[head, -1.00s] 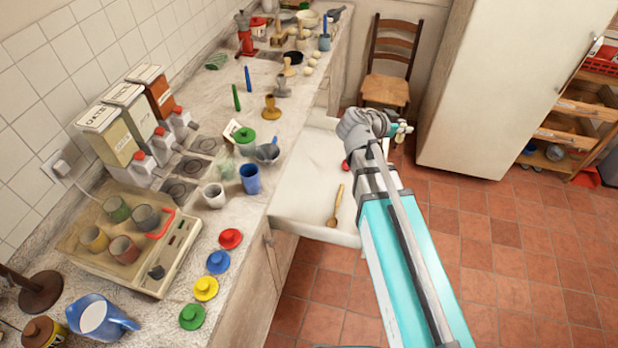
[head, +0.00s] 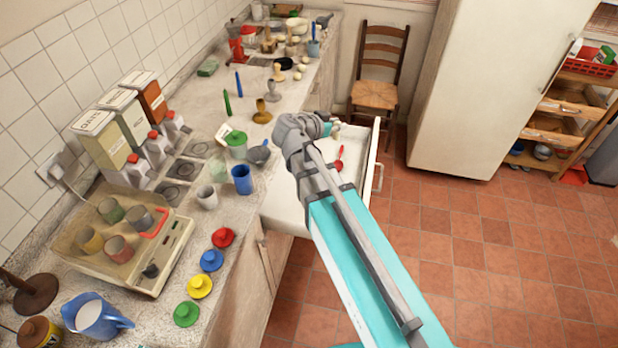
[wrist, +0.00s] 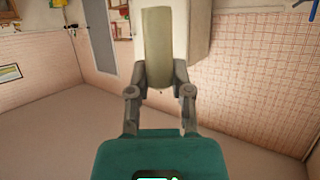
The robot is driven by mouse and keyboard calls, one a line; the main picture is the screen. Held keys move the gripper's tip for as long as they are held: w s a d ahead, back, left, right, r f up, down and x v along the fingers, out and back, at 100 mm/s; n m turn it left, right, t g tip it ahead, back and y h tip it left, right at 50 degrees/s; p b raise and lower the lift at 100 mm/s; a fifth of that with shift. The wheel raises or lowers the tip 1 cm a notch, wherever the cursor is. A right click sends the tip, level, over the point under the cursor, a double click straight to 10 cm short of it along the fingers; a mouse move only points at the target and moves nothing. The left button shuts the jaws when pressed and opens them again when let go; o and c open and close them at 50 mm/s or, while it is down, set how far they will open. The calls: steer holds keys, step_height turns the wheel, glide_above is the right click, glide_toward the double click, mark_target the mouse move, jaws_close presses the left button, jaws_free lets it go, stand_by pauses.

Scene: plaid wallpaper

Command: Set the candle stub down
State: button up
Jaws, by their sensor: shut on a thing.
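The candle stub (wrist: 157,45) is a pale olive-cream cylinder in the wrist view. My gripper (wrist: 160,82) is shut on its lower part, with one finger on each side. In the head view my gripper (head: 331,129) is small and partly hidden by my wrist. It is over the far part of the open drawer (head: 285,210), to the right of the counter edge. Only a small pale bit of the stub shows there, and its height above the drawer is hard to tell.
A red spoon (head: 339,160) lies in the drawer. On the counter (head: 218,128) stand a brass candlestick (head: 262,113), a grey one (head: 272,93), a green candle (head: 227,102), a blue candle (head: 239,82) and a blue cup (head: 242,180). Clear counter lies around the candles.

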steer(key=shift+d+f, duration=0.1)
steer(key=shift+d, duration=0.05)
steer(key=shift+n+t+y, duration=0.3)
steer(key=shift+n+y, duration=0.1)
steer(key=w+d+f+b, duration=0.1)
steer(key=d+f+b, duration=0.3)
steer(key=f+b, duration=0.2)
steer(key=w+d+f+b, duration=0.2)
steer(key=d+f+b, duration=0.3)
steer(key=f+b, duration=0.1)
steer(key=w+d+f+b, duration=0.2)
steer(key=d+f+b, duration=0.2)
steer(key=f+b, duration=0.2)
steer(key=shift+w+d+f+b, duration=0.2)
steer(key=shift+d+f+b, duration=0.05)
steer(key=shift+f+b, duration=0.1)
steer(key=shift+w+d+f+b, duration=0.1)
steer(key=shift+d+f+b, duration=0.3)
steer(key=shift+d, duration=0.15)
steer(key=shift+a, duration=0.1)
steer(key=w+a+f+b, duration=0.7)
steer(key=a+f+b, duration=0.1)
steer(key=a+b, duration=0.1)
steer(key=shift+w+a+f, duration=0.2)
steer(key=shift+a+f, duration=0.2)
steer(key=shift+a, duration=0.5)
